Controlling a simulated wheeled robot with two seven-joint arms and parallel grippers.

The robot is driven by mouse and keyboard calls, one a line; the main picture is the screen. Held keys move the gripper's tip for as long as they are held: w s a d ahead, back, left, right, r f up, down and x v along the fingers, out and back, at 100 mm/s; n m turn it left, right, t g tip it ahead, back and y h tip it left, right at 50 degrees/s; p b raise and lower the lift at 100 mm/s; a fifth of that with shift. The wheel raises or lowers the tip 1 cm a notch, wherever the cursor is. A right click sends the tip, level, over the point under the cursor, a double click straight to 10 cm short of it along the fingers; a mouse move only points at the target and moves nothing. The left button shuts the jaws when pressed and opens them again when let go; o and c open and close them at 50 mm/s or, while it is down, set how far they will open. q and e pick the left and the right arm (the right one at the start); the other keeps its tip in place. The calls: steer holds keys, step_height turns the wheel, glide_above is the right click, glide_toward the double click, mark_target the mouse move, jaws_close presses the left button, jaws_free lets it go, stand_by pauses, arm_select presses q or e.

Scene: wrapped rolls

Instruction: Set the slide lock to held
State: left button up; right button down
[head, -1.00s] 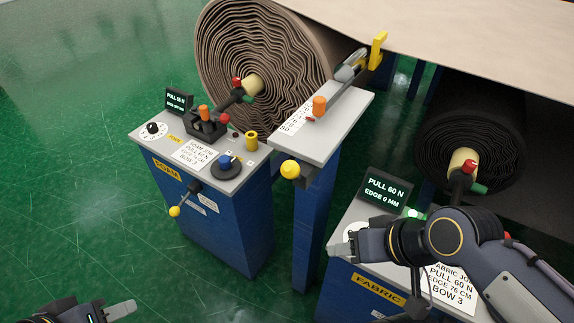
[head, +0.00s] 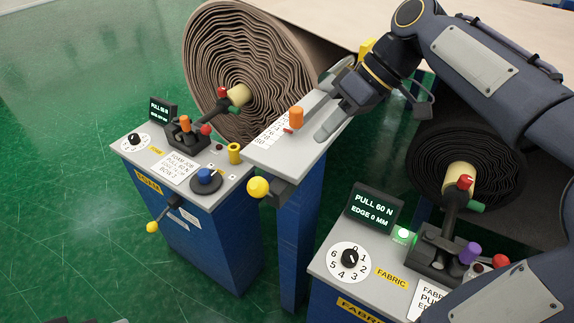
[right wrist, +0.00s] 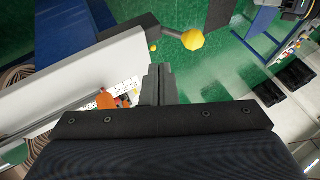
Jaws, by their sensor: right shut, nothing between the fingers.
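A grey slide top (head: 262,152) with a printed scale stands on a blue post in the middle of the head view. An orange knob (head: 296,117) with a small red pointer sits on it. A yellow ball lever (head: 258,187) sticks out at its near end; no legible label shows which part is the slide lock. My right gripper (head: 322,135) is shut and empty over the slide's right edge, right of the orange knob. In the right wrist view, its fingers (right wrist: 155,85) lie between the orange knob (right wrist: 106,101) and yellow ball (right wrist: 193,40). Only a dark sliver of my left arm shows.
The foam console (head: 150,150) with dial, levers and blue knob stands left, below a brown roll (head: 215,60). The fabric console (head: 325,262), its screen (head: 375,208) reading PULL 60 N, EDGE 0 MM, stands right, below a black roll (head: 435,150). Green floor is open at left.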

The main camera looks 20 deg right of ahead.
mark_target(265, 192)
steer(key=shift+w+d+r+n, duration=0.1)
steer(key=shift+w+r+n, duration=0.15)
steer(key=shift+w, duration=0.25)
steer(key=shift+w+d+r+n, duration=0.1)
steer(key=shift+w+r+n, duration=0.15)
steer(key=shift+w, duration=0.2)
steer(key=shift+f, duration=0.15)
steer(key=x, duration=1)
steer(key=shift+s+a, duration=0.2)
steer(key=shift+a, duration=0.05)
steer(key=s+a, duration=0.1)
steer(key=a+p, duration=0.1)
steer(key=shift+s+a+r, duration=0.2)
steer(key=shift+s+a, duration=0.15)
steer(key=shift+s+a+f, duration=0.1)
steer(key=shift+a, duration=0.2)
